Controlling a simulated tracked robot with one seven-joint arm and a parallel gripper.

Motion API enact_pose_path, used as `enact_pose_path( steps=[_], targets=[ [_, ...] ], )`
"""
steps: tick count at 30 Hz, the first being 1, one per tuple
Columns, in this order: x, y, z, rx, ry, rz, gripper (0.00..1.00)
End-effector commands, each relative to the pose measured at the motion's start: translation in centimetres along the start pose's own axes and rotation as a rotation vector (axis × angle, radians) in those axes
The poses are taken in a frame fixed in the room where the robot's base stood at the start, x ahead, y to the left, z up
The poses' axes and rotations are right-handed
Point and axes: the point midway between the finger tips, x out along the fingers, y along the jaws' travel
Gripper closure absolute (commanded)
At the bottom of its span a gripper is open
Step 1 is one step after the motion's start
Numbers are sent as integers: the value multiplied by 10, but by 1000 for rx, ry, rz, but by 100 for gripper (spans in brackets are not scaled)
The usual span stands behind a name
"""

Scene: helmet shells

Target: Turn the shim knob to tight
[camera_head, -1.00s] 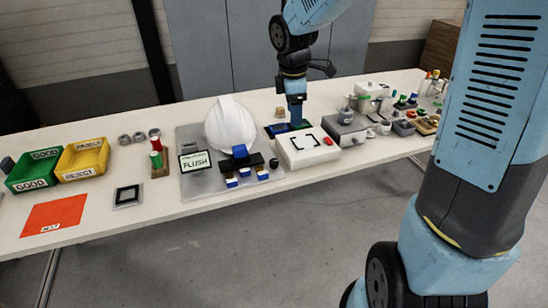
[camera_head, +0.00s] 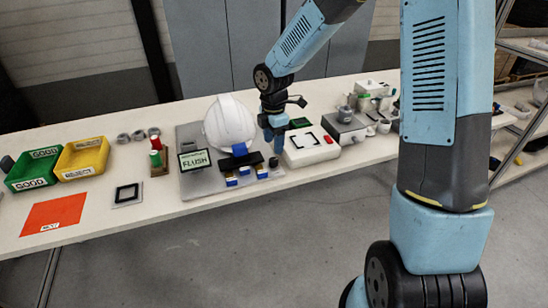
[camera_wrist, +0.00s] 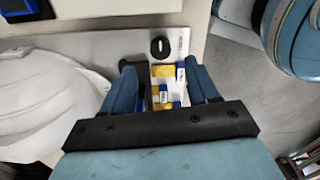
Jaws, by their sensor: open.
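The shim knob (camera_wrist: 160,47) is a small round black knob with a pale pointer mark, on the grey fixture plate (camera_wrist: 110,46). Small print runs beside it, too small to read. In the head view the knob (camera_head: 273,162) is at the plate's right side. My gripper (camera_wrist: 160,68) is open and empty; in the wrist view the knob appears just beyond the gap between its two blue fingers. In the head view my gripper (camera_head: 274,148) is above the plate's right part, close to the knob.
A white helmet shell (camera_head: 229,124) sits on the plate, left of my gripper. A display reading FLUSH (camera_head: 194,160) and blue-and-yellow blocks (camera_head: 245,171) are nearby. A white box with a red button (camera_head: 311,146) stands close on the right.

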Motion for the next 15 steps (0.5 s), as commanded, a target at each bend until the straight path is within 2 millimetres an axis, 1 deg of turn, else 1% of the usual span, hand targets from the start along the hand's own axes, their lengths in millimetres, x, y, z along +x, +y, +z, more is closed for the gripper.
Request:
enact_pose_path(
  steps=[1,6,10,15],
  targets=[
    [10,-1,-1,-2,1,-3,41],
    [38,-1,-1,-1,1,-3,41],
    [55,0,-1,-1,0,-1,41],
    [66,0,-1,0,0,0,41]
  ],
)
